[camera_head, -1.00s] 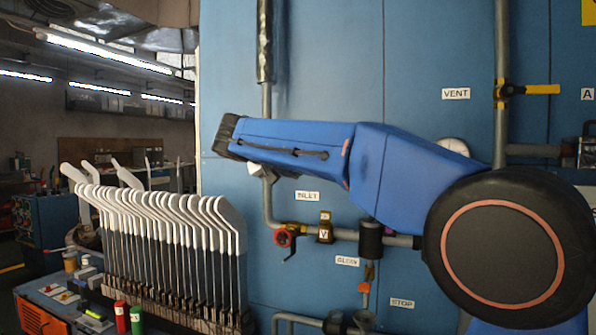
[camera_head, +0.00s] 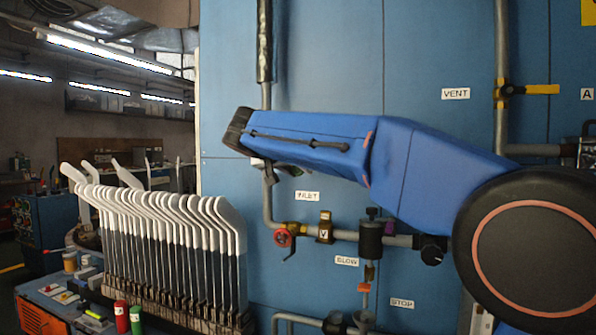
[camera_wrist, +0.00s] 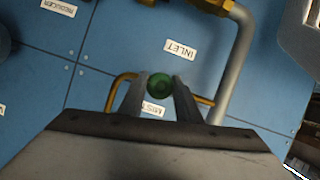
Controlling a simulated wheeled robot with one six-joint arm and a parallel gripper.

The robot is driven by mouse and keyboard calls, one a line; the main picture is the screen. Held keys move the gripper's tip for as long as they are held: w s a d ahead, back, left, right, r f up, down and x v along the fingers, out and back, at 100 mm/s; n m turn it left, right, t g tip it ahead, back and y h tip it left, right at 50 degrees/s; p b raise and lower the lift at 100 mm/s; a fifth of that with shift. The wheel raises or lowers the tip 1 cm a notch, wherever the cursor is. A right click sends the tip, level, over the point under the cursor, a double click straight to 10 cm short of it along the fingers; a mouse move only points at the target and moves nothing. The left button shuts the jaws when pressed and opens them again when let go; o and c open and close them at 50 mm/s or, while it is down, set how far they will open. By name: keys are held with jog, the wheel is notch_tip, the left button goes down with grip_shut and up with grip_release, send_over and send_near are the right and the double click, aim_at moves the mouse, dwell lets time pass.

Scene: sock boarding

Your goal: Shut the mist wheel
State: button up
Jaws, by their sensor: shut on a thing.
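In the wrist view, the small round green wheel (camera_wrist: 160,87) sits between the two fingers of my gripper (camera_wrist: 161,90), just above a label that reads MIST (camera_wrist: 154,108). The fingers are closed on the wheel from both sides. A thin yellow-brown pipe (camera_wrist: 122,78) runs behind the fingers, and its middle is partly hidden. In the head view my blue arm crosses in front of the panel, and I cannot make out the green wheel there.
A rack of white-topped boards (camera_head: 165,210) stands at the left, with red and green bottles (camera_head: 129,318) in front.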

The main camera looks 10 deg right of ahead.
jog(key=shift+f, duration=0.1)
jog(key=o, duration=1.1)
jog(key=shift+c, duration=0.2)
jog(key=v, duration=1.7)
jog(key=shift+s, duration=0.2)
